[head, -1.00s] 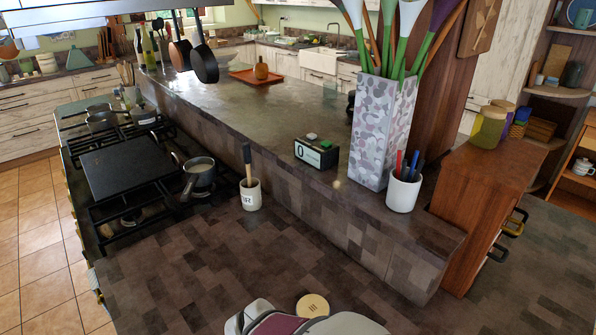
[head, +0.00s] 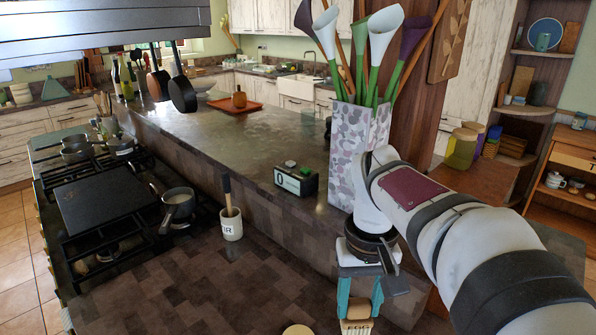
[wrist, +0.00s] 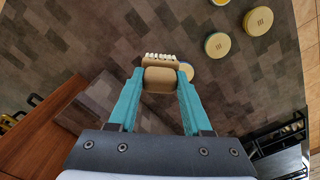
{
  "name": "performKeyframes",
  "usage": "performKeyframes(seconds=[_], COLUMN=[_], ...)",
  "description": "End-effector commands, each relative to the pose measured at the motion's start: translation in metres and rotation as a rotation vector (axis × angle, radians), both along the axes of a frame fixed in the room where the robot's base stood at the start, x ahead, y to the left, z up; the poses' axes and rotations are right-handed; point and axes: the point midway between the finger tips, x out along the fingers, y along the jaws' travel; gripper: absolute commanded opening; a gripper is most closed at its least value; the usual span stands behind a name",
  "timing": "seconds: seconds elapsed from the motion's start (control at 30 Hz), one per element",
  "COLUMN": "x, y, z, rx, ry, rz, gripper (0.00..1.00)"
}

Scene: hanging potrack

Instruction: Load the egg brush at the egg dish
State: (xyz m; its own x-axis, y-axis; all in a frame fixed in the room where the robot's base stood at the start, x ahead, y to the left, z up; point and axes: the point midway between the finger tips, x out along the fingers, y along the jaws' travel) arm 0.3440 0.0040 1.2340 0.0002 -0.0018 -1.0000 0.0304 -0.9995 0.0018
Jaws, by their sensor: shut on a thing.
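My gripper (head: 358,298) points down over the dark counter in the head view. Its teal fingers are shut on the egg brush (wrist: 160,76), a tan block with a row of pale bristle tufts at its far end. The brush also shows at the bottom of the head view (head: 356,325). In the wrist view the brush is held centrally between the fingertips (wrist: 160,88).
Several round tan-topped discs, one marked with lines (wrist: 216,45), lie on the counter (wrist: 120,40). One disc (head: 297,330) shows at the head view's bottom edge. A white mug with a handled tool (head: 231,224), a stove pot (head: 178,203) and a raised ledge stand further back.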

Motion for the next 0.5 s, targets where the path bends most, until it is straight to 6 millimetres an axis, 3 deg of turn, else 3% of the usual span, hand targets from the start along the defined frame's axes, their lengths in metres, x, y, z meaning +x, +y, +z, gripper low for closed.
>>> performKeyframes(seconds=[0.13,0.27,0.4,0.5], x=[-0.005,-0.022,-0.059,-0.093], y=[0.015,0.056,0.105,0.132], z=[-0.012,-0.046,-0.091,-0.12], rx=[-0.003,-0.008,-0.009,-0.007], ry=[0.006,0.011,0.011,0.009], rz=[0.045,0.231,0.475,0.64], gripper=[0.05,0.05,0.05,0.05])
